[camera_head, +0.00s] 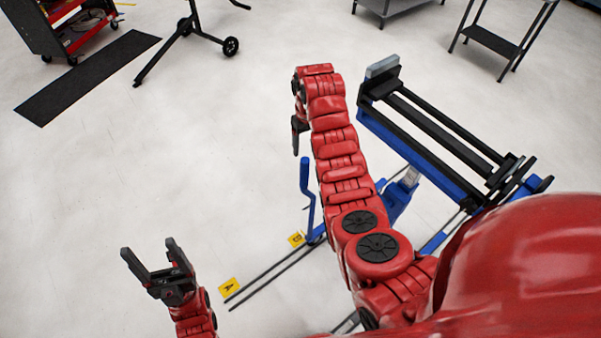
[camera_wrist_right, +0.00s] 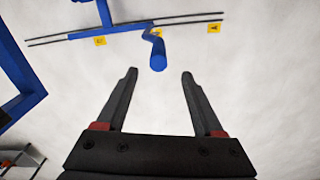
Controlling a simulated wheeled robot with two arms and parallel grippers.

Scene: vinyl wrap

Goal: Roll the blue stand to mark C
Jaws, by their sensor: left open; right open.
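The blue stand (camera_head: 415,165) is at right of centre in the head view, with black bars on top and a blue crank-shaped handle (camera_head: 305,190) rising on its left side. In the right wrist view the handle (camera_wrist_right: 157,55) appears just past and between the fingertips, not gripped. My right gripper (camera_wrist_right: 160,74) is open; in the head view its arm partly hides the stand. My left gripper (camera_head: 148,248) is open and empty at lower left. Yellow mark A (camera_head: 228,287) and mark B (camera_head: 296,238) lie along dark floor lines. Another yellow mark (camera_wrist_right: 100,41), apparently C, shows in the right wrist view.
Two dark parallel lines (camera_head: 262,280) run along the floor under the stand. A black mat (camera_head: 85,78), a red tool cart (camera_head: 75,30) and a black wheeled stand (camera_head: 190,35) are at upper left. Grey tables stand at upper right. The left floor is clear.

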